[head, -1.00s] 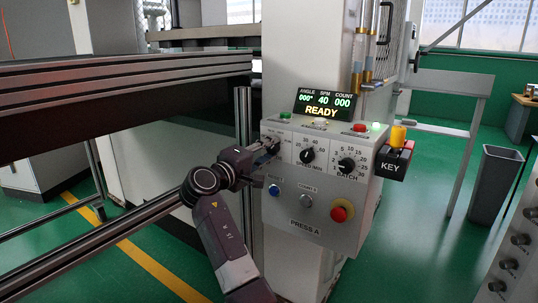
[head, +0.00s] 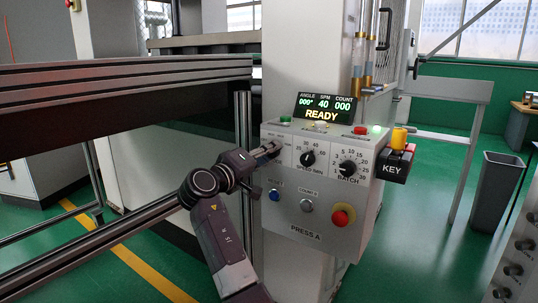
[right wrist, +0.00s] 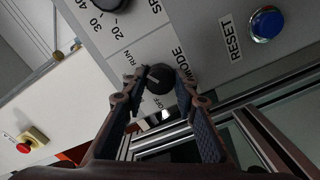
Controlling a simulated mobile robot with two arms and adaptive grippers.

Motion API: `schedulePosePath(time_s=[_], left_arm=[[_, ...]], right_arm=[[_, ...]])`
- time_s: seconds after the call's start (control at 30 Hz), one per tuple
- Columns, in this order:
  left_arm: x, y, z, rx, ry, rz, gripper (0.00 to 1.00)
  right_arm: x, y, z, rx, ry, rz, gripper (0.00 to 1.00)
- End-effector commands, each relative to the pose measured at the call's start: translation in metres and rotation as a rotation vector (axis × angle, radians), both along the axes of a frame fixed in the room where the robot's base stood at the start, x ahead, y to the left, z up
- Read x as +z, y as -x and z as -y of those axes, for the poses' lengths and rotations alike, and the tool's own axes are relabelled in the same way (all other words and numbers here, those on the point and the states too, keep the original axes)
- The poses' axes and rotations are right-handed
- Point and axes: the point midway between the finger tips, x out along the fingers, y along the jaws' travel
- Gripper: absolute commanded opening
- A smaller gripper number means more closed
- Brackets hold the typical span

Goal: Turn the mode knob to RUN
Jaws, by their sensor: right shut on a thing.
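The black mode knob (right wrist: 161,80) shows in the right wrist view, on the grey panel beside the printed words MODE and RUN. My right gripper (right wrist: 162,84) has a finger on each side of the knob and is shut on it. A pale mark on the knob's face points toward the upper left, roughly at the RUN print; its exact setting is hard to tell. In the head view my right gripper (head: 268,151) is at the left side of the control panel (head: 325,232) and hides the knob. My left gripper is not in view.
The display (head: 322,107) reads READY. The speed knob (head: 308,158) and batch knob (head: 348,168) are right of my gripper. Below are a blue reset button (head: 274,194) and a red mushroom button (head: 341,216). A metal rail frame (head: 120,85) is at the left.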

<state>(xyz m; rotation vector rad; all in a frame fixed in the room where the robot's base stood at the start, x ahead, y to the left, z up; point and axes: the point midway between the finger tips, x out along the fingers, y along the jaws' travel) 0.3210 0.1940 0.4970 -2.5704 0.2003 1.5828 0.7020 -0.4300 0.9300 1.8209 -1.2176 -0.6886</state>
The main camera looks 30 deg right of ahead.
Motion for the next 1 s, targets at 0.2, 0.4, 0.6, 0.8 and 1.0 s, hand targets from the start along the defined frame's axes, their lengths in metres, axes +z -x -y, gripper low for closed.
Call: schedulePosePath(time_s=[0.2, 0.4, 0.6, 0.8, 1.0], left_arm=[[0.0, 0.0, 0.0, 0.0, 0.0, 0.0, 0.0], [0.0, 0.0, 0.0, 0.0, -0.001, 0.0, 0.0], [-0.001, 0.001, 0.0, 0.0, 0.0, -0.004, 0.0], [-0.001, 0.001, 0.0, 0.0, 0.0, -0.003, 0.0], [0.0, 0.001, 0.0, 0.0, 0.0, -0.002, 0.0]], right_arm=[[-0.005, 0.001, 0.0, -0.003, -0.007, -0.006, 0.35], [-0.003, 0.0, 0.0, -0.001, -0.004, -0.004, 0.45], [-0.001, 0.001, -0.002, -0.001, -0.002, -0.003, 0.45], [-0.001, 0.01, -0.026, 0.003, -0.003, -0.001, 0.45], [-0.002, 0.026, -0.067, 0.003, -0.004, -0.003, 0.45]])
